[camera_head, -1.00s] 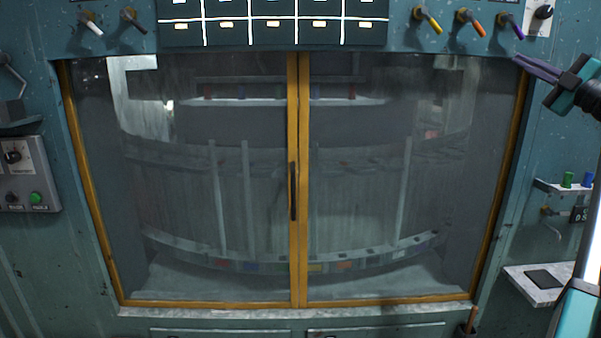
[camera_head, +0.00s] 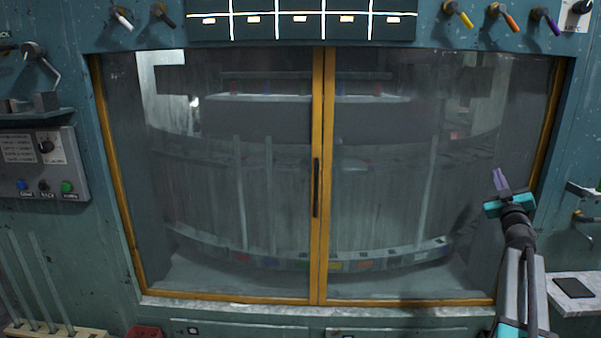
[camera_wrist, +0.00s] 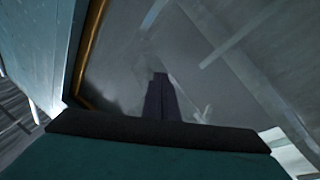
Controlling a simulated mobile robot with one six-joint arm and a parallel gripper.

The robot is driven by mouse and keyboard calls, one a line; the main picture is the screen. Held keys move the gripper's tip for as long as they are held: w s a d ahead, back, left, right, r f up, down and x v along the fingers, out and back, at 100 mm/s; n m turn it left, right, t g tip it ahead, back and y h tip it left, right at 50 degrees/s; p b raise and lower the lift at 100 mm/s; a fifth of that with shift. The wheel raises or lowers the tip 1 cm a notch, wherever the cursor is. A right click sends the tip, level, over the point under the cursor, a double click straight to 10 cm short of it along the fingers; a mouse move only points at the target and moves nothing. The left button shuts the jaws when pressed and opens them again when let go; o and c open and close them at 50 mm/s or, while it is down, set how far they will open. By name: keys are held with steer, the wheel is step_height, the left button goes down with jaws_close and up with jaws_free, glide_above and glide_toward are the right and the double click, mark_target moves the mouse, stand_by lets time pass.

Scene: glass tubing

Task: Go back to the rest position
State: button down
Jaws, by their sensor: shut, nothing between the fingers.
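My gripper (camera_head: 499,180) is at the right of the head view, pointing up in front of the right pane of the glass-doored cabinet (camera_head: 322,140). Its purple fingers are together with nothing between them. In the wrist view the shut fingers (camera_wrist: 161,97) point toward the grey glass, with the yellow frame to their left. I cannot tell the exact gap between the fingertips and the glass.
Both cabinet doors look closed, with a dark handle (camera_head: 316,188) in the middle. A control box (camera_head: 42,162) is on the left wall. A small shelf with a dark flat item (camera_head: 573,288) is at the lower right. Colored valve levers (camera_head: 510,22) line the top right.

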steer(key=a+f+m+g+h, duration=0.15)
steer(key=a+f+g, duration=0.3)
steer(key=f, duration=1.25)
steer(key=a+f+m+g+y, duration=0.1)
steer(key=a+f+m+g, duration=0.3)
steer(key=f, duration=1.2)
steer(key=s+a+f+g+y, duration=0.15)
steer(key=s+a+f, duration=0.25)
steer(key=f, duration=0.4)
steer(key=s+a+f+g+b, duration=0.1)
steer(key=s+a+f+g, duration=0.15)
steer(key=a+f, duration=0.4)
steer(key=s+a+f+g, duration=0.1)
steer(key=s+a+f, duration=0.3)
steer(key=f, duration=0.6)
steer(key=s+a+f+n+g+y, duration=0.1)
steer(key=s+a+f+g+y, duration=0.15)
steer(key=s+a+f, duration=0.5)
steer(key=s+a+f+n+g+y, duration=0.1)
steer(key=s+a+f+g, duration=0.2)
steer(key=s+a+f, duration=0.7)
steer(key=s+a+f+g+y, duration=0.1)
steer(key=s+a+g, duration=0.2)
steer(key=s, duration=1.1)
steer(key=s+a+f+n+g+y+b, duration=0.1)
steer(key=s+a+g, duration=0.3)
steer(key=s, duration=1)
steer(key=shift+f+g, duration=0.3)
steer(key=shift+f, duration=0.25)
